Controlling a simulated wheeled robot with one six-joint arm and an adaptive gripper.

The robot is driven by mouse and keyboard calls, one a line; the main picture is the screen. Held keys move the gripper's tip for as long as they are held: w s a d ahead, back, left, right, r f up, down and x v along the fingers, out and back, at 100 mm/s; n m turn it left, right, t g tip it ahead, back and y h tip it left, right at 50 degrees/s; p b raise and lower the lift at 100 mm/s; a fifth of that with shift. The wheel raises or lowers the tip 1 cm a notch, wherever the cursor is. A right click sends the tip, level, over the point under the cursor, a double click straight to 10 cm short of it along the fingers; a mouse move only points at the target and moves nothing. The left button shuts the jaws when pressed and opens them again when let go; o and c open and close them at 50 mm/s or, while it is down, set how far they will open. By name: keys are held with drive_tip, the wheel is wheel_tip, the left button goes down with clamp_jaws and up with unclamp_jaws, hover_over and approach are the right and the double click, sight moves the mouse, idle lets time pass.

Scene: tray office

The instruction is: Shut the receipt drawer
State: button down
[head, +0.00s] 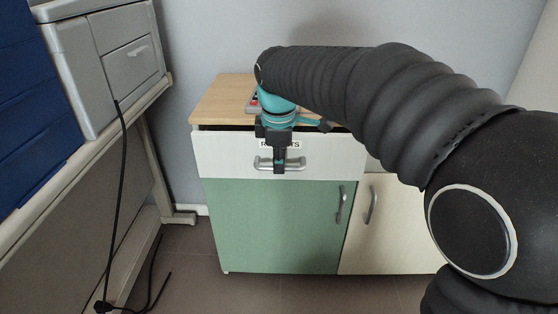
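The receipt drawer (225,153) is the white front at the top of the cabinet, with a label reading partly "R...TS" behind my gripper. A dark gap shows under the wooden top, and the front looks wider than the green door below, so the drawer seems to stand out some way. Its grey bar handle (261,164) is at the middle of the front. My gripper (280,167) points down at the handle, its fingers overlapping the handle's middle in the picture. I cannot tell whether they touch it. The fingers show as one narrow shape, so their opening is unclear.
Below are a green door (265,225) and a cream door (385,225), with handles. A red and grey item (252,103) lies on the wooden top (222,100), partly hidden. At left, a desk (120,165) bears a grey drawer unit (90,60); a black cable (121,180) hangs down.

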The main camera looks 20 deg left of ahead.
drive_tip(key=shift+w+a+p, duration=0.25)
drive_tip(key=shift+w+p, duration=0.55)
drive_tip(key=shift+w, duration=0.25)
drive_tip(key=shift+w+a+p, duration=0.25)
drive_tip(key=shift+w+p, duration=0.5)
drive_tip(key=shift+w, duration=0.25)
drive_tip(key=c, duration=1.2)
unclamp_jaws()
drive_tip(key=shift+w, duration=0.1)
drive_tip(key=r, duration=0.4)
drive_tip(key=s+r, duration=0.1)
drive_tip(key=r, duration=0.3)
drive_tip(key=s+r, duration=0.1)
drive_tip(key=r, duration=0.2)
drive_tip(key=shift+s+d+r, duration=0.1)
drive_tip(key=shift+d+r, duration=0.15)
drive_tip(key=shift+r, duration=0.15)
